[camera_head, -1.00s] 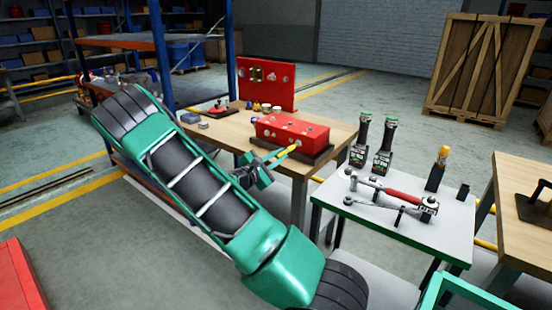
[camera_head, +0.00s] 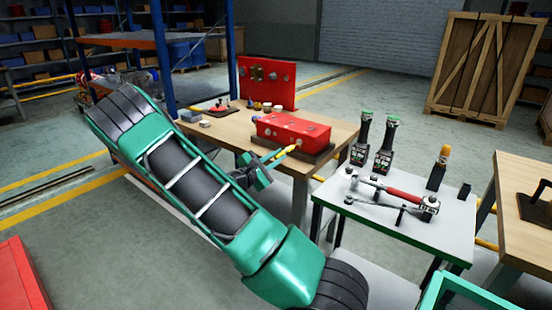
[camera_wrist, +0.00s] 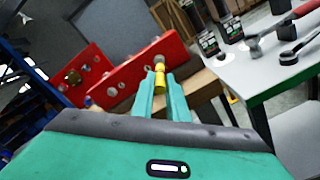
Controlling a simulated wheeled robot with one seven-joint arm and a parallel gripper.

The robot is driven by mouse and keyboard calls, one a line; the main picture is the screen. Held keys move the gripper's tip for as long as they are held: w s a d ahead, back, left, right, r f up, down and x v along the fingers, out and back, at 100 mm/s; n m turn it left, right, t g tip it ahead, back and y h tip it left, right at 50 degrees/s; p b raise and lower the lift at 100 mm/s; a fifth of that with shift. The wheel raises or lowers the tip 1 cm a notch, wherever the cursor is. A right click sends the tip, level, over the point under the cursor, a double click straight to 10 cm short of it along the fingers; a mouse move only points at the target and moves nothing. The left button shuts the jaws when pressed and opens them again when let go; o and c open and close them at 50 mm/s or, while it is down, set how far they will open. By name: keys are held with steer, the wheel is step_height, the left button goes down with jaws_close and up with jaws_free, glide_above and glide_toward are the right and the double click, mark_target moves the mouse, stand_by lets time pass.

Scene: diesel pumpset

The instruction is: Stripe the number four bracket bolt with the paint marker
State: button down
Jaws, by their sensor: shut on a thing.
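My gripper (camera_head: 281,153) is shut on a yellow paint marker (camera_head: 292,149), in front of the red block (camera_head: 285,128) on the wooden bench. In the wrist view, the marker (camera_wrist: 160,82) sticks out beyond the fingertips of my gripper (camera_wrist: 158,92). Its far end lines up with a bolt head (camera_wrist: 159,64) on the near face of the red block (camera_wrist: 125,85). I cannot tell whether the tip touches it. Several silver bolt heads show on that face. No bolt number is readable, and no paint stripe can be made out.
An upright red panel (camera_head: 266,82) stands behind the block, with small parts on the bench (camera_head: 225,130) around it. At right, a grey side table (camera_head: 440,222) holds two green-topped tools (camera_head: 364,138), a red-handled wrench (camera_head: 403,196) and a yellow-topped item (camera_head: 443,155).

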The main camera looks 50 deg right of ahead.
steer(key=shift+s+a, duration=0.2)
steer(key=shift+a, duration=1.85)
steer(key=shift+w, duration=0.1)
